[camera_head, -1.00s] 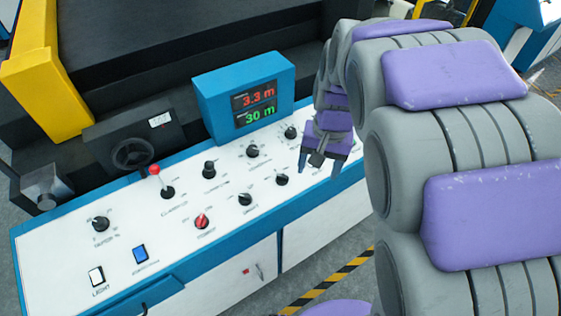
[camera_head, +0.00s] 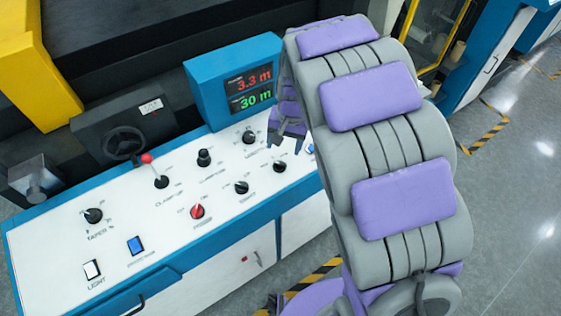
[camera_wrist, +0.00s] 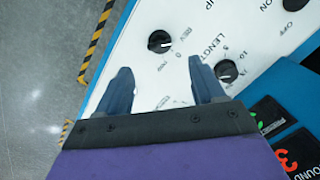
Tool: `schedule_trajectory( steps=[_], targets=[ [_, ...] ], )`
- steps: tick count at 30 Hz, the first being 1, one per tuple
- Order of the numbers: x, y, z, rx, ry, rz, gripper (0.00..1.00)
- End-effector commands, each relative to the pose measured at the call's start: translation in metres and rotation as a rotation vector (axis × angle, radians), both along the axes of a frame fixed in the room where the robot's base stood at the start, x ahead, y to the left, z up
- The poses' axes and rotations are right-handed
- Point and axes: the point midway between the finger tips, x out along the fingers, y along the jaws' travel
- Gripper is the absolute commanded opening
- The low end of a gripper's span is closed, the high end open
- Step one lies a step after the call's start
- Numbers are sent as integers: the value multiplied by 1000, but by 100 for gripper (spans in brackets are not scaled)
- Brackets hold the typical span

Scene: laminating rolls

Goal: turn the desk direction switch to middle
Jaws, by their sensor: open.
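A black rotary knob (camera_wrist: 160,41) with a small white mark and what looks like a REV label sits on the white panel in the wrist view. It seems to be the direction switch, and in the head view it is likely the front-row knob (camera_head: 279,166) just below my gripper. My gripper (camera_wrist: 160,68) is open and empty, fingers apart, with the knob beyond the gap between the tips and not touched as far as I can see. In the head view my gripper (camera_head: 285,142) hangs over the panel's right part, partly hidden by my arm.
A similar knob (camera_wrist: 227,70) labelled LENGTH lies beside the right finger. The blue display box (camera_head: 236,85) stands behind the panel. A red-ball lever (camera_head: 148,159), a red knob (camera_head: 197,211) and several black knobs fill the left. Floor lies in front.

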Motion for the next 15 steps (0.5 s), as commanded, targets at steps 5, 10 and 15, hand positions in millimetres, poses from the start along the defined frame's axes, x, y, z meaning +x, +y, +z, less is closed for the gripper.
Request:
schedule_trajectory(
  steps=[5, 10, 15],
  targets=[
    [1, 5, -37, -1, 1, 3, 68],
    [1, 8, -65, 1, 3, 1, 68],
    [1, 10, -80, 1, 0, 1, 68]
  ],
)
